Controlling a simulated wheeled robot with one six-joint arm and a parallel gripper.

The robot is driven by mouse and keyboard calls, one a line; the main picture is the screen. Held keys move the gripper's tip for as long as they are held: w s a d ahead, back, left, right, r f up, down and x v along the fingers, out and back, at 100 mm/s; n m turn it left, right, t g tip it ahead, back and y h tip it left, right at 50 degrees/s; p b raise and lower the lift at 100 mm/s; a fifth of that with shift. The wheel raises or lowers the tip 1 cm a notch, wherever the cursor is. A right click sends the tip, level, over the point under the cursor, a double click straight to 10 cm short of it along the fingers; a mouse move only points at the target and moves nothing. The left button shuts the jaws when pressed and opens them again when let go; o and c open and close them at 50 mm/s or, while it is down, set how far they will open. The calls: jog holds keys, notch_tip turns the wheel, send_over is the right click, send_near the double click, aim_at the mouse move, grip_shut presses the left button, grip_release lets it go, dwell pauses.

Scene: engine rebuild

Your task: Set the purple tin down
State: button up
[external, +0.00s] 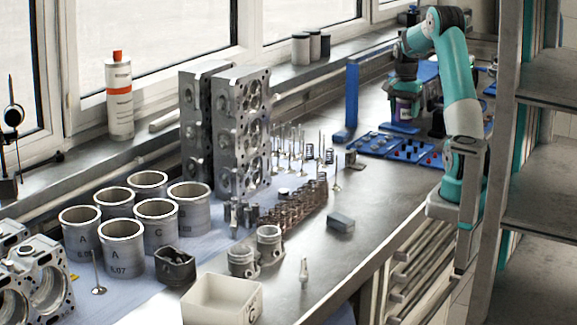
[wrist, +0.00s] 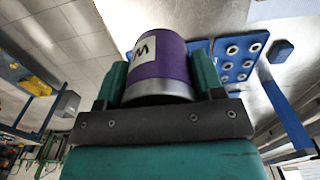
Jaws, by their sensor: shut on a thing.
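The purple tin (wrist: 160,68) has a white label with dark lettering and a bare metal band at the end nearest my palm. My gripper (wrist: 160,75) is shut on it, with one teal finger on each side. In the external view the tin (external: 403,108) shows small at the far end of the bench, below my wrist.
Blue trays (external: 378,144) with small parts lie near the tin, and a blue upright (external: 352,95) stands to its left. Metal cylinder heads (external: 240,130), valves and several grey cylinder liners (external: 123,248) fill the bench's left side. The middle bench top (external: 372,195) is largely clear.

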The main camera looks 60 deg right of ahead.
aim_at(401, 177)
notch_tip(401, 177, down, 18)
jog(key=shift+f+p, duration=0.15)
jog(key=shift+p, duration=1)
jog(key=shift+f, duration=0.2)
jog(key=o, duration=1.1)
jog(key=shift+a, duration=0.1)
notch_tip(401, 177, up, 12)
jog(key=b, duration=0.2)
jog(key=shift+r, duration=0.25)
jog(key=w+a+r+n+y, duration=0.15)
jog(key=a+n, duration=0.25)
jog(key=a, duration=0.6)
jog(key=a+r+n+t, duration=0.1)
jog(key=a+r+n, duration=0.3)
jog(key=a, duration=0.6)
jog(key=a+r+n, duration=0.2)
jog(key=a+n, duration=0.3)
jog(key=a, duration=0.5)
jog(key=s+a+r+n+g+y, duration=0.1)
jog(key=s+a+n+y, duration=0.1)
jog(key=s+a+n, duration=1)
jog(key=s+a, duration=0.3)
jog(key=a, duration=0.1)
jog(key=shift+s+a+r+y, duration=0.3)
jog(key=shift+s+r+y, duration=0.05)
jog(key=shift+s+r, duration=0.05)
